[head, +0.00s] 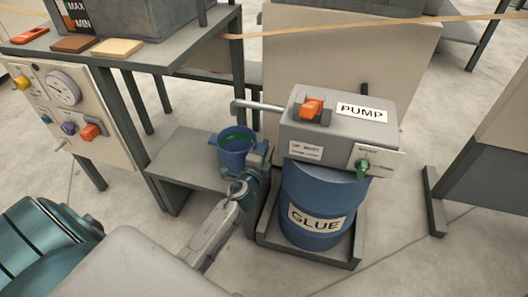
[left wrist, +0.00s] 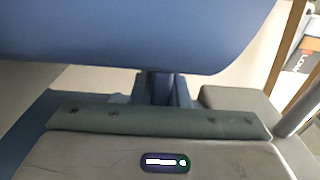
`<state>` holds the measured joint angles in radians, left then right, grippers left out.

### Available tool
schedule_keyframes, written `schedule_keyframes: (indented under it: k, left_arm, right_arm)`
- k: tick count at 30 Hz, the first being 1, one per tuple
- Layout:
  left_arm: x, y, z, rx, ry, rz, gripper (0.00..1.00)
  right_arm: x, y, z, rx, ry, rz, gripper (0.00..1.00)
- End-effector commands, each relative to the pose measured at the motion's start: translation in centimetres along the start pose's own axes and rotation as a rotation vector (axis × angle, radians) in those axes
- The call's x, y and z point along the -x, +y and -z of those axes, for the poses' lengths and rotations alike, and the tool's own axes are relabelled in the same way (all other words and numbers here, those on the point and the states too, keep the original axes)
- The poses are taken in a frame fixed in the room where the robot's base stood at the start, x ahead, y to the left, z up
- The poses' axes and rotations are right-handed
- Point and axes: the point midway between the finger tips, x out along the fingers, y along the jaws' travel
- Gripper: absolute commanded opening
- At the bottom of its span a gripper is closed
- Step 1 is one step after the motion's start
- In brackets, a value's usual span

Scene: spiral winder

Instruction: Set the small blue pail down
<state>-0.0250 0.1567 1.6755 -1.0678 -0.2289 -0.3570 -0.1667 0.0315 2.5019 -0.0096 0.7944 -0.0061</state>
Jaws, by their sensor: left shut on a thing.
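The small blue pail (head: 232,158) is upright at the right side of a low grey shelf (head: 180,165), below the pump's spout. Something green shows inside it. I cannot tell whether its base touches the shelf. My left gripper (head: 257,157) is shut on the pail's right side. In the left wrist view the pail's blue wall (left wrist: 140,35) fills the top, with the left gripper (left wrist: 160,88) against its lower edge. The fingertips are partly hidden by the pail. My right gripper is not in view.
The pump box (head: 335,125) sits on a blue glue drum (head: 318,210) just right of my left gripper. Its grey spout (head: 258,106) reaches left. A control panel (head: 70,110) and a taller table (head: 130,50) stand left. The shelf's left part is bare.

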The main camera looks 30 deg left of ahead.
Motion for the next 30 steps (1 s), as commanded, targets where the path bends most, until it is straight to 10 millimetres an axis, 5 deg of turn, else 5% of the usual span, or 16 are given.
schedule_keyframes:
  k: [7, 8, 11, 22, 30]
  left_arm:
    - [0.0, 0.4, 0.0, 0.0, 0.0, 0.001, 0.0]
    - [0.0, 0.2, 0.0, 0.001, 0.0, 0.0, 0.2]
    - [0.0, 0.2, 0.0, 0.001, 0.0, 0.0, 0.36]
    - [0.0, -0.4, 0.0, 0.0, 0.0, 0.0, 0.36]
    - [5.2, 0.1, 0.0, 0.001, 0.001, -0.002, 0.36]
  right_arm:
    - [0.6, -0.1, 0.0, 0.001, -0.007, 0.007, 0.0]
    - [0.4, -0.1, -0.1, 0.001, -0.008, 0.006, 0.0]
    - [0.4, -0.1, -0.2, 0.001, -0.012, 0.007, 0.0]
    - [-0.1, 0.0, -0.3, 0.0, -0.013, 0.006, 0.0]
    - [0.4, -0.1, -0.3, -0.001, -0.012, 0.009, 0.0]
